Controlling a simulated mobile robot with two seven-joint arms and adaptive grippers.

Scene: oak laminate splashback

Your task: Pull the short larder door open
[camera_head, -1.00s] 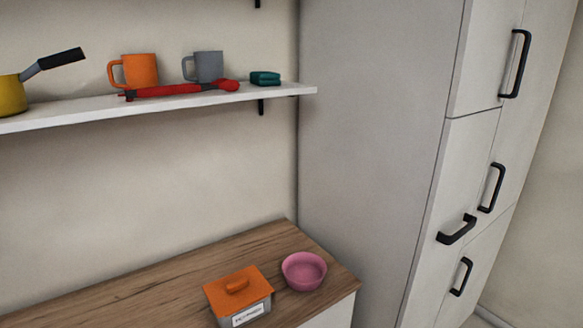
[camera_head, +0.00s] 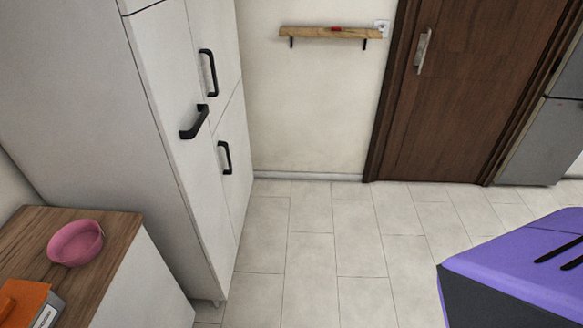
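The tall pale larder cabinet (camera_head: 90,90) stands at the left, seen at an angle. All of its doors that show look shut. A long lower door (camera_head: 175,120) at its near side carries a black bar handle (camera_head: 195,122). Beyond it are two doors, one above the other, with an upper black handle (camera_head: 208,72) and a lower black handle (camera_head: 225,157). I cannot tell by sight which one is called the short door. The top of the cabinet is cut off. Neither of my grippers is in view.
A wooden counter (camera_head: 115,235) with a pink bowl (camera_head: 76,243) and orange-lidded box (camera_head: 25,303) abuts the larder at lower left. Tiled floor (camera_head: 310,270) is clear in front of it. A purple-topped object (camera_head: 520,262) stands at lower right. A brown door (camera_head: 460,100) is behind.

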